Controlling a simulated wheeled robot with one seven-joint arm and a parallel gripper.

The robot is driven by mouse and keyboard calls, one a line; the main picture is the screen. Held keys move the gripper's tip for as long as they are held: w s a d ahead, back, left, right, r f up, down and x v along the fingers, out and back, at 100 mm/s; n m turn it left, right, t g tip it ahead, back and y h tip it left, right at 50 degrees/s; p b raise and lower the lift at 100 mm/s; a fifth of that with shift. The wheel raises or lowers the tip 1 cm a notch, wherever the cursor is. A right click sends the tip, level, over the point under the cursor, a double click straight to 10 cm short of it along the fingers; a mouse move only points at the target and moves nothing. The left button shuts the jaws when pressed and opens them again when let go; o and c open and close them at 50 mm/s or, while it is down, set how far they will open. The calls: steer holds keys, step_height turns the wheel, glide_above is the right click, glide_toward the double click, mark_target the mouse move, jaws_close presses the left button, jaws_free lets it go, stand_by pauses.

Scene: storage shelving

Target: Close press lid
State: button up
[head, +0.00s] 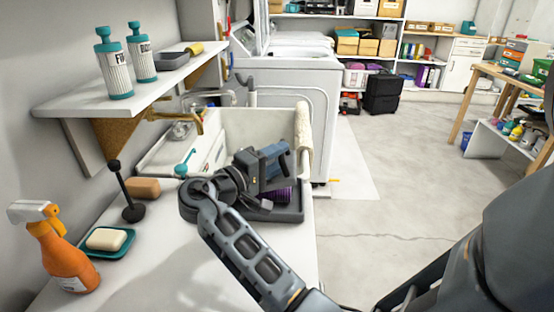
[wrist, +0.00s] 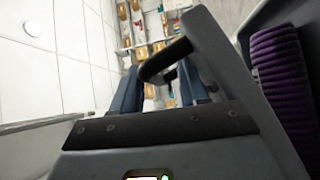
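The press sits on the white counter beside the sink. Its dark grey base (head: 278,214) and a purple ribbed part (head: 279,195) show in the head view, partly hidden by my arm. In the wrist view the purple part (wrist: 280,85) is at the right. A raised grey piece (wrist: 225,60), which looks like the lid, bears a dark bar handle (wrist: 165,60). My gripper (head: 282,158) is over the press. In the wrist view its blue fingers (wrist: 158,88) are apart, with the handle crossing near them. I cannot tell whether they touch it.
An orange spray bottle (head: 65,255), a soap dish (head: 108,243), a black stand (head: 130,208) and a brown sponge (head: 143,188) are on the counter's left. A wall shelf (head: 100,98) overhangs it. The sink (head: 255,125) is behind. The floor (head: 380,200) at right is clear.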

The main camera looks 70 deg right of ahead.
steer(key=shift+w+a+f, duration=0.25)
steer(key=shift+w+a, duration=0.1)
steer(key=shift+a, duration=0.3)
steer(key=shift+w+a+f, duration=0.2)
steer(key=shift+w+a, duration=0.1)
steer(key=shift+a, duration=0.4)
steer(key=shift+w+a+f, duration=0.25)
steer(key=shift+w+a, duration=0.1)
steer(key=shift+a, duration=0.3)
steer(key=v, duration=0.4)
steer(key=shift+w+a+r+p, duration=0.1)
steer(key=shift+w+r+p, duration=0.05)
steer(key=shift+p, duration=0.15)
steer(key=shift+r+p, duration=0.1)
steer(key=shift+p, duration=0.2)
steer(key=v, duration=0.7)
steer(key=shift+w+a, duration=0.2)
steer(key=shift+a, duration=0.15)
